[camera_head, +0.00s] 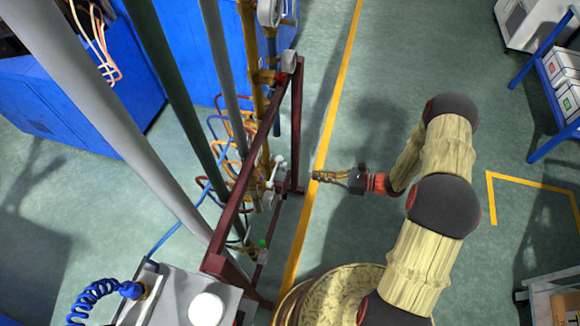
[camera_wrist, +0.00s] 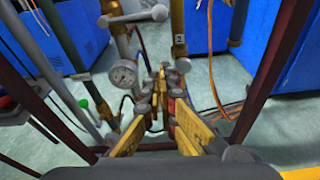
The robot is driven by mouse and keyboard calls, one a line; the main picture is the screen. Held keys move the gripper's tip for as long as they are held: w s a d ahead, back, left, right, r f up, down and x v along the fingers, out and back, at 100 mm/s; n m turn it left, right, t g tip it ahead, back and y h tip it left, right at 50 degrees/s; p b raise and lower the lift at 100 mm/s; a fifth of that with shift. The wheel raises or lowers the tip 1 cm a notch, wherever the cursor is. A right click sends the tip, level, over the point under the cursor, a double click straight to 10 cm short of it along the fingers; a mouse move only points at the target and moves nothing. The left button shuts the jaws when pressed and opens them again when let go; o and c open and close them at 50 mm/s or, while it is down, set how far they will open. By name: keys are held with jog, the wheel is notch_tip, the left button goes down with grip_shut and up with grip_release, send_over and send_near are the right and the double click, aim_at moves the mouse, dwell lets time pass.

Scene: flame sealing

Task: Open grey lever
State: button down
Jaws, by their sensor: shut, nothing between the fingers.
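A grey lever with a round knob (camera_wrist: 138,17) is at the top of the wrist view, on a vertical pipe left of centre. In the head view, small pale grey handles (camera_head: 278,172) show on the pipework inside the dark red frame; I cannot tell which one is this lever. My gripper (camera_head: 317,176) is to the right of the frame, pointing left toward the pipes and apart from them. In the wrist view my gripper (camera_wrist: 162,82) has its yellow fingers drawn together and empty, below the lever and not touching it.
A pressure gauge (camera_wrist: 124,73) sits below the lever, and a green knob (camera_wrist: 83,103) is to the left. Dark red frame posts (camera_wrist: 275,65) flank the pipes. Blue cabinets (camera_head: 75,105) stand behind.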

aim_at(275, 171)
jog(key=shift+a, duration=0.1)
jog(key=w+a+r+b, duration=0.1)
jog(key=w+a, duration=0.3)
jog(key=a, duration=0.6)
jog(key=shift+a+r+b, duration=0.2)
jog(key=shift+a+b, duration=0.15)
jog(key=shift+b, duration=0.45)
jog(key=shift+w+r+n, duration=0.1)
jog(key=shift+r+n, duration=0.3)
